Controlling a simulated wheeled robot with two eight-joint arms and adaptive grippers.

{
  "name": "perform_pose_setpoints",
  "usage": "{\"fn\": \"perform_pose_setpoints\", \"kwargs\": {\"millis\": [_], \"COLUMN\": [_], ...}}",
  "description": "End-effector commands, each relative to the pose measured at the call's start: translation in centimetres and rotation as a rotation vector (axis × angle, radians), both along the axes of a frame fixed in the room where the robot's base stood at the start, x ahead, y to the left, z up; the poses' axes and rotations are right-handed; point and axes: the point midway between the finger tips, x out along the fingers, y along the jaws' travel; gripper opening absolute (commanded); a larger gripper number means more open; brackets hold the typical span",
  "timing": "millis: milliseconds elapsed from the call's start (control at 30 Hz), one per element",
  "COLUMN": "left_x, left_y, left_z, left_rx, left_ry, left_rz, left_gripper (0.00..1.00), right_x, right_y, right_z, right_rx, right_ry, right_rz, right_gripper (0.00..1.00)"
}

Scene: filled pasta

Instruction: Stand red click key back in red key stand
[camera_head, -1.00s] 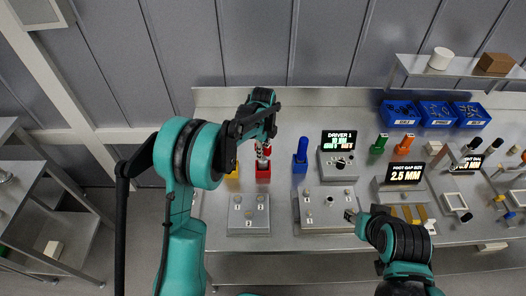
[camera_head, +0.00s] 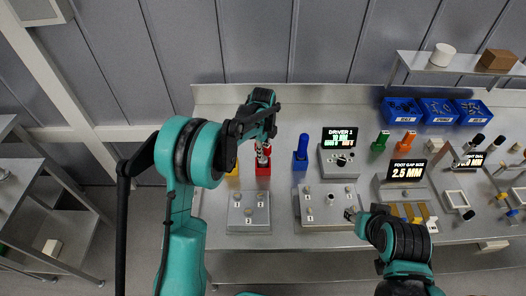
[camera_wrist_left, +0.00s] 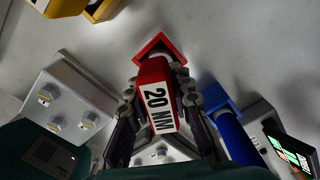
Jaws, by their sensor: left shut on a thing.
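The red click key (camera_wrist_left: 155,95), with a white label reading 20 NM, is in the grasp of my left gripper (camera_wrist_left: 165,88), whose fingers close on both sides of it. The red key stand (camera_wrist_left: 150,47) is right beyond the key's far end in the left wrist view. In the head view the red key stand (camera_head: 263,169) is directly below my left gripper (camera_head: 262,148). The key's lower end is at the stand's top; I cannot tell how deep it sits. My right gripper (camera_head: 352,214) is low over the bench, its fingers too small to read.
A blue key in its stand (camera_head: 300,163) is close on the right, and a yellow stand (camera_head: 233,170) on the left. A grey panel with knobs (camera_head: 248,212) is in front. A driver display box (camera_head: 340,158) stands further right.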

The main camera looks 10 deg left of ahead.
Motion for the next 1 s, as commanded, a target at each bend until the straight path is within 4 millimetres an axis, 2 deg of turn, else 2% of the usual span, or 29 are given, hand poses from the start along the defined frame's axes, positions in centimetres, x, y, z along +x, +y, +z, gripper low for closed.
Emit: {"fn": "perform_pose_setpoints", "kwargs": {"millis": [900, 933, 1000], "left_x": [0.0, 0.0, 0.0], "left_y": [0.0, 0.0, 0.0], "left_z": [-1.2, -1.2, -1.2], "left_rx": [0.000, 0.000, 0.000], "left_ry": [0.000, 0.000, 0.000], "left_rz": [0.000, 0.000, 0.000], "left_gripper": [0.00, 0.23, 0.41], "right_x": [0.0, 0.0, 0.0], "right_y": [0.0, 0.0, 0.0], "right_z": [-0.9, -0.9, -0.9], "right_rx": [0.000, 0.000, 0.000], "right_ry": [0.000, 0.000, 0.000], "right_rz": [0.000, 0.000, 0.000], "right_gripper": [0.40, 0.40, 0.40]}}
